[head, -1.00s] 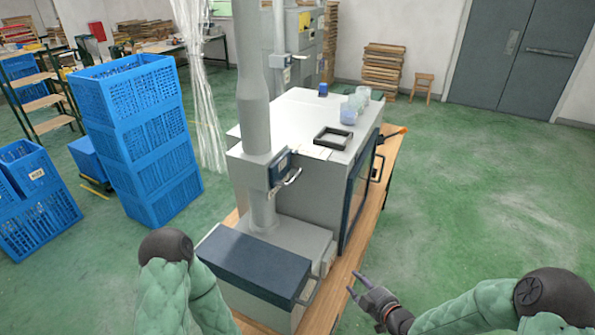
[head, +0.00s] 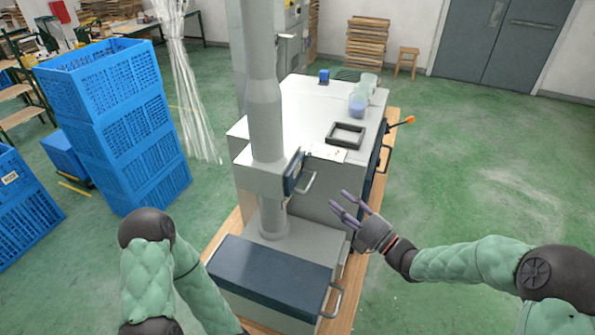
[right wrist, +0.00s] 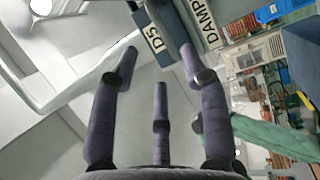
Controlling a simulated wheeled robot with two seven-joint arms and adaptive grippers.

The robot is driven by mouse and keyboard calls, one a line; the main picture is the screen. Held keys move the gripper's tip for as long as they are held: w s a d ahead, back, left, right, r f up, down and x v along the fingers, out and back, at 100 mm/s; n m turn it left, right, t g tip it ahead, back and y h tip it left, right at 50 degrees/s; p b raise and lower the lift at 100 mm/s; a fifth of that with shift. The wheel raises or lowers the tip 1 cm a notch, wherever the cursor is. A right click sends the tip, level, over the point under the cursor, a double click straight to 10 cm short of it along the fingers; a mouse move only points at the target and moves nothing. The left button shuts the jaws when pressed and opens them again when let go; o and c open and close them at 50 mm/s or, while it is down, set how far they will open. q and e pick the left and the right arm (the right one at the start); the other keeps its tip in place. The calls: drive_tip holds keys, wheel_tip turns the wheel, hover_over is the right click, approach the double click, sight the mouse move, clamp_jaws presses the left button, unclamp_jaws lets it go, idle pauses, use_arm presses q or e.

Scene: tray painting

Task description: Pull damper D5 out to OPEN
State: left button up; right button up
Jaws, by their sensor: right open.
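Damper D5 (head: 293,172) is a dark blue plate on a grey box around the vertical duct (head: 266,125). A silver bar handle (head: 308,184) stands out from its right side. In the right wrist view, the D5 label (right wrist: 155,39) is at the top centre, and a pale bar, apparently the handle (right wrist: 75,88), crosses the left side. My right gripper (head: 340,203) is open and empty, just right of and slightly below the handle in the head view. Its spread fingers (right wrist: 158,60) reach towards the plate. Contact with the handle is not visible. My left gripper is out of view.
A grey cabinet (head: 300,100) behind the duct carries a black frame (head: 345,134) and plastic cups. A blue-lidded box (head: 270,272) with a handle is below the damper. Stacked blue crates (head: 120,130) stand at left. Green floor at right is clear.

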sight(313, 180)
drive_tip(key=p+x, duration=0.1)
drive_tip(key=x, duration=0.9)
drive_tip(key=shift+w+a+r, duration=0.2)
drive_tip(key=shift+a, duration=0.15)
drive_tip(key=shift+d, duration=0.1)
clamp_jaws()
